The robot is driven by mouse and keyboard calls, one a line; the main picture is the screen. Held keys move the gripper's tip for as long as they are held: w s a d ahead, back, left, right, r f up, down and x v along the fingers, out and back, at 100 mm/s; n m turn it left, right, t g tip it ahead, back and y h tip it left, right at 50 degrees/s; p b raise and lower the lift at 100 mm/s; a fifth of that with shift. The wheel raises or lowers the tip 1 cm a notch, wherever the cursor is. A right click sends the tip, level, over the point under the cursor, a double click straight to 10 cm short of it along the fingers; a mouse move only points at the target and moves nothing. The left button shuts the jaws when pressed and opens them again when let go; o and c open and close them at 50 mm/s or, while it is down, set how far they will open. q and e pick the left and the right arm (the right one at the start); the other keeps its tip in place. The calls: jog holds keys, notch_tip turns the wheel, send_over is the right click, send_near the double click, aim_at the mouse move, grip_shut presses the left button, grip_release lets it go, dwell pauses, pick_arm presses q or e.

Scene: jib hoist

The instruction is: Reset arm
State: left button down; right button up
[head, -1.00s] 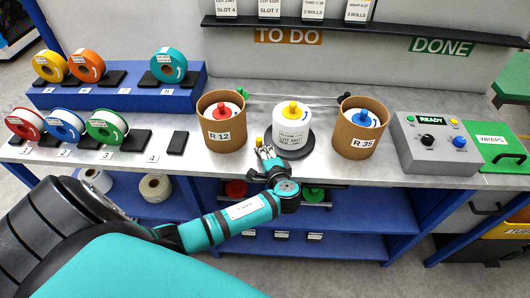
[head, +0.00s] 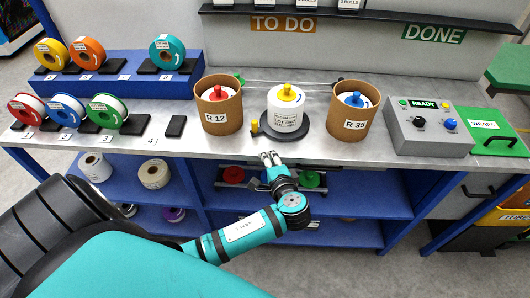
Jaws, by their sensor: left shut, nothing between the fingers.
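My left gripper (head: 269,159) is shut and empty at the front edge of the workbench, below a white roll with a yellow knob (head: 286,108). The roll stands upright on a dark round base (head: 304,129), with a small yellow-topped post (head: 254,126) at its left. The gripper is apart from the roll and the post. My right gripper is not in view. No arm named in the task shows apart from my own left arm.
Cardboard tubs R 12 (head: 219,118) and R 35 (head: 354,124) flank the roll. A grey control box reading READY (head: 433,128) and a green WRAPS panel (head: 487,140) are at the right. Coloured spools, such as a teal one (head: 170,52), stand at the left. The bench's front edge (head: 360,158) is clear.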

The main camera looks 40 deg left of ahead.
pick_arm(q)
jog(key=s+d+f+g+h, duration=0.15)
jog(key=s+f, duration=0.25)
jog(key=f, duration=0.7)
jog(key=s+d+f+m+g+h, duration=0.1)
jog(key=s+f+g+h, duration=0.3)
jog(key=f, duration=0.7)
jog(key=s+d+f+t+h, duration=0.15)
jog(key=s+f, duration=0.35)
jog(key=f, duration=0.5)
jog(key=s+f+n+g+h, duration=0.1)
jog(key=s+f+n, duration=0.1)
jog(key=s+f, duration=0.3)
jog(key=s+d+f+n+g+h+b, duration=0.1)
jog(key=s+f, duration=0.4)
jog(key=s, duration=0.8)
jog(key=s+d+f+n+g+h, duration=0.1)
jog(key=s+f+n+g+h, duration=0.1)
jog(key=s+f, duration=0.3)
jog(key=s+n, duration=0.1)
jog(key=s, duration=0.3)
jog(key=shift+s+d+f, duration=0.25)
jog(key=shift+s, duration=0.1)
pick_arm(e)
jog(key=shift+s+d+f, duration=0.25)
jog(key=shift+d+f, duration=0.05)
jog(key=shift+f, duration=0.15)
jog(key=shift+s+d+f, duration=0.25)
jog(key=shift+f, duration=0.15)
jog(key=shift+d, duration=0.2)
